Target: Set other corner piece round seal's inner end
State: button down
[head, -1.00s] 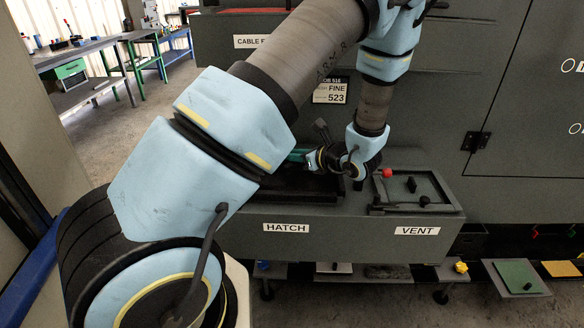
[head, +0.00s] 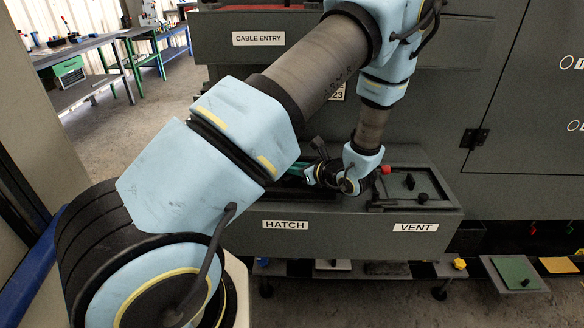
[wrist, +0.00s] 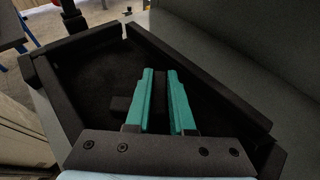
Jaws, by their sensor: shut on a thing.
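In the wrist view my gripper (wrist: 161,74) has two teal fingers reaching into a black-walled recess (wrist: 53,98). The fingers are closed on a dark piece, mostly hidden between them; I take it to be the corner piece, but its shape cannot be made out. A small dark block (wrist: 120,104) shows just left of the left finger. The seal and its inner end cannot be told apart from the black walls and floor. In the head view my gripper (head: 297,172) is low over the hatch tray, partly hidden by my arm.
The grey bench front carries a HATCH label (head: 285,225) and a VENT label (head: 415,227). The vent panel (head: 440,190) with a red knob (head: 385,170) lies right of my gripper. A grey wall rises behind.

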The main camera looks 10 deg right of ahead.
jog(key=shift+f, duration=0.15)
jog(key=c, duration=0.8)
grip_release()
